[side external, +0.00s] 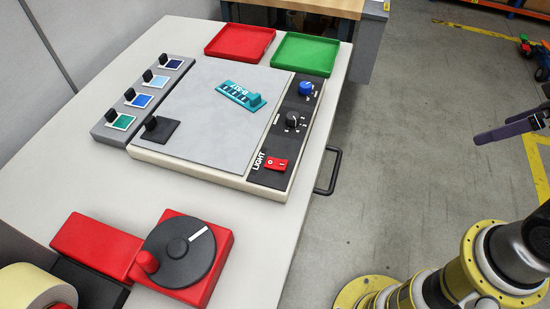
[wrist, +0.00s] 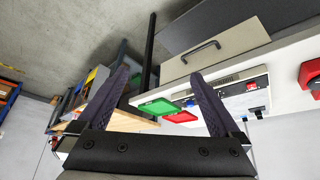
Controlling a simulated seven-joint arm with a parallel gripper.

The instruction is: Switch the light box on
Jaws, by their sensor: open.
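The light box (side external: 213,105) lies flat on the table, a pale box with a grey top and a dark control strip along its right side. The red light switch (side external: 276,164) sits at the near end of that strip, beside the word LIGHT; I cannot tell which way it is tipped. Above it on the strip are a black knob (side external: 293,119) and a blue knob (side external: 306,89). My gripper (side external: 482,137) is off to the right of the table, well apart from the box. In the wrist view my gripper (wrist: 158,75) is open and empty, its two fingers spread.
A teal labelled piece (side external: 240,95) and a black block (side external: 159,129) lie on the box. Colour swatches (side external: 137,101) line its left. Red (side external: 239,42) and green (side external: 305,54) trays stand behind; a red rewinder (side external: 183,250) stands in front. A handle (side external: 331,171) juts from the table's right side.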

